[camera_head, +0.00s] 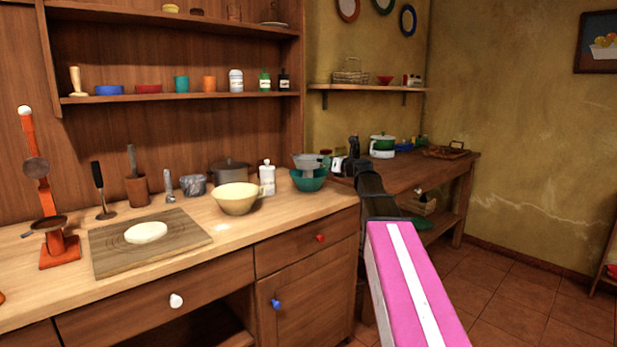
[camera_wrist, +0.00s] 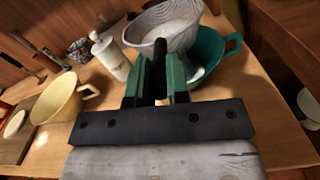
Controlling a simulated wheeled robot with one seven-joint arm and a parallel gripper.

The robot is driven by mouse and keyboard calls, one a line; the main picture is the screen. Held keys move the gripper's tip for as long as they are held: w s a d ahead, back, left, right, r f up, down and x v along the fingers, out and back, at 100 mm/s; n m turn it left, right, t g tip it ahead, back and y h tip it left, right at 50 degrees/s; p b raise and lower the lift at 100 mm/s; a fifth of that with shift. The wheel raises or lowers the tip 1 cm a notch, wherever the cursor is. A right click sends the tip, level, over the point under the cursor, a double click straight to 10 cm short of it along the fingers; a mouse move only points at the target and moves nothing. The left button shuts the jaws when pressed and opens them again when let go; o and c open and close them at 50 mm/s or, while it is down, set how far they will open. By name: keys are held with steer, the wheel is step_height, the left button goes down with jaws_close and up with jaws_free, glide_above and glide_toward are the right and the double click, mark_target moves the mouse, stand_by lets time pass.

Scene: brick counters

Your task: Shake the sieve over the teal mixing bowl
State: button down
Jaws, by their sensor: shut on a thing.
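The sieve (camera_wrist: 160,30) is a grey mesh basin with a dark handle. In the wrist view my gripper (camera_wrist: 158,78) has its green fingers shut on that handle. The teal mixing bowl (camera_wrist: 208,45) stands on the counter, partly hidden behind the sieve and a finger. In the head view the sieve (camera_head: 306,159) is above the teal bowl (camera_head: 309,184), apparently over its opening. My gripper (camera_head: 338,165) is just right of the bowl there, and its fingers are hard to make out. Pale material shows inside the sieve in the wrist view.
A cream bowl (camera_head: 236,200) stands left of the teal bowl, with a white bottle (camera_head: 267,178) between them. A dark pot (camera_head: 230,172) is behind. A board with dough (camera_head: 146,233) and an orange scale (camera_head: 55,235) are farther left. The counter's front is clear.

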steer(key=shift+w+d, duration=0.6)
steer(key=shift+d, duration=0.15)
stand_by(6.2)
steer(key=shift+r, duration=0.1)
steer(key=shift+r, duration=1.95)
